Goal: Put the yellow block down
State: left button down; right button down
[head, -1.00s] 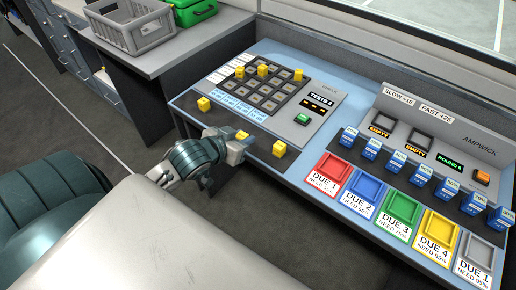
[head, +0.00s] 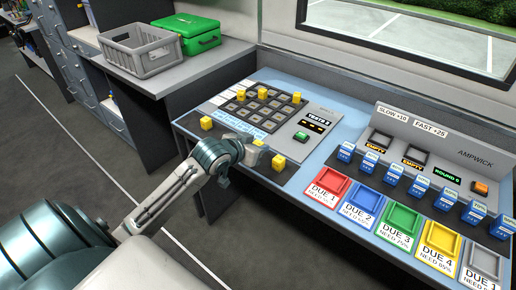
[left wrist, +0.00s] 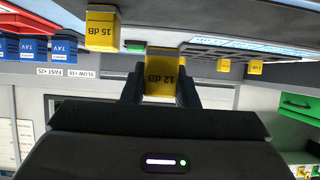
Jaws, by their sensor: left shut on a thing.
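A yellow block (left wrist: 165,66) marked 12 dB sits between the two fingers of my left gripper (left wrist: 161,88) in the left wrist view, where the scene appears upside down. In the head view my left gripper (head: 257,149) is shut on this block at the front edge of the blue bench (head: 310,163). I cannot tell whether the block touches the bench. A second yellow block (head: 278,162), standing just right of the gripper, appears to be the one marked 15 dB (left wrist: 102,30). My right gripper is not in view.
Another yellow block (head: 206,123) stands at the bench's left front. Several yellow blocks sit in the tester grid (head: 255,108). Coloured trays, a red one (head: 327,185) first, line the front right. A grey crate (head: 142,47) and green case (head: 190,34) stand on the side counter.

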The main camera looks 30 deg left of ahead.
pick_arm(q)
jog(key=shift+w+a+f, duration=0.15)
jog(key=shift+w+a, duration=0.2)
jog(key=shift+w, duration=0.25)
jog(key=shift+w+a+f, duration=0.1)
jog(key=shift+w+a, duration=0.25)
jog(key=shift+w, duration=0.25)
notch_tip(320, 180, down, 3)
jog(key=shift+s, duration=0.1)
jog(key=shift+f, duration=0.2)
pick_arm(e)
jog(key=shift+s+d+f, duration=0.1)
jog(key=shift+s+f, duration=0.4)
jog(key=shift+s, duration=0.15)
pick_arm(q)
jog(key=c, duration=1.1)
grip_release()
jog(key=shift+f, duration=0.1)
jog(key=shift+c, duration=0.2)
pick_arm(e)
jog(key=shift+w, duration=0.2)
